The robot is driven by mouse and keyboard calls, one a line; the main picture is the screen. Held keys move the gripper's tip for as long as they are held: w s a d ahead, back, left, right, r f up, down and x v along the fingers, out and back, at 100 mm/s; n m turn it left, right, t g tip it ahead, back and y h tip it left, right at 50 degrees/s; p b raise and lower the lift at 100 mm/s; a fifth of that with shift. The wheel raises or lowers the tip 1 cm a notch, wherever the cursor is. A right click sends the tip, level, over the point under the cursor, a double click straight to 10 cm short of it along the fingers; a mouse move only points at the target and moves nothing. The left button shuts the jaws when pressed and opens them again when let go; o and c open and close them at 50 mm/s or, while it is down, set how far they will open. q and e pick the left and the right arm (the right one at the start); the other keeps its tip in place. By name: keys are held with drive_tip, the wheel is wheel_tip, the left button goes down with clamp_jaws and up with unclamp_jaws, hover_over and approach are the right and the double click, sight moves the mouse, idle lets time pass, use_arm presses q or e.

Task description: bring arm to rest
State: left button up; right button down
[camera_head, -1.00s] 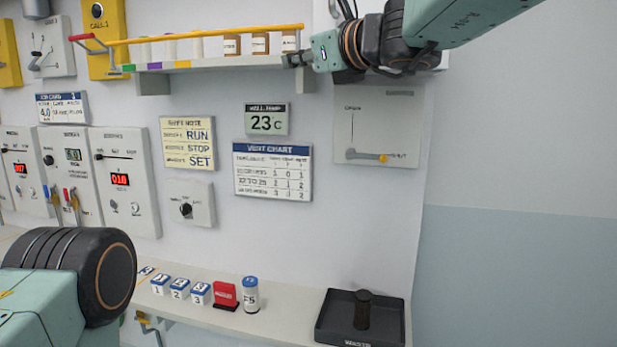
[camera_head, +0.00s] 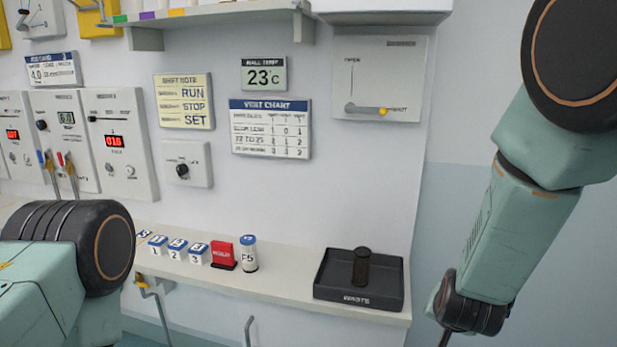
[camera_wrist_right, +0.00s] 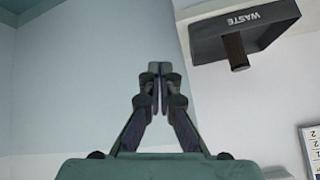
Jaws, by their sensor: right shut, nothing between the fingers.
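My right arm (camera_head: 535,195) hangs down at the right side of the head view, in front of the plain wall, to the right of the shelf. Its gripper is below the bottom edge there. In the right wrist view my right gripper (camera_wrist_right: 160,75) is shut and empty, its fingertips together. It is apart from the waste tray. My left arm (camera_head: 70,260) shows at the lower left of the head view; its gripper is out of view.
A black waste tray (camera_head: 335,293) with a dark cylinder (camera_head: 361,268) stands at the shelf's right end. Numbered blocks (camera_head: 177,249), a red holder (camera_head: 223,252) and a blue-capped canister (camera_head: 248,254) stand left of it. The shelf front edge (camera_head: 270,296) is near my right arm.

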drive_tip(key=s+a+f+n+g+y+b, duration=0.1)
drive_tip(key=s+f+n+g+b, duration=0.2)
drive_tip(key=s+f, duration=1.1)
drive_tip(key=s+a+f+n+g+y+b, duration=0.1)
drive_tip(key=s+f+n+g+b, duration=0.2)
drive_tip(key=s+f, duration=1.2)
drive_tip(key=s+g+b, duration=0.1)
drive_tip(key=s, duration=0.5)
drive_tip(key=shift+s+f+n+g+y+b, duration=0.25)
drive_tip(key=shift+f+n+g+y+b, duration=0.05)
drive_tip(key=shift+g+y+b, duration=0.1)
drive_tip(key=shift+s+a, duration=0.1)
drive_tip(key=shift+w, duration=0.2)
drive_tip(key=shift+s, duration=0.15)
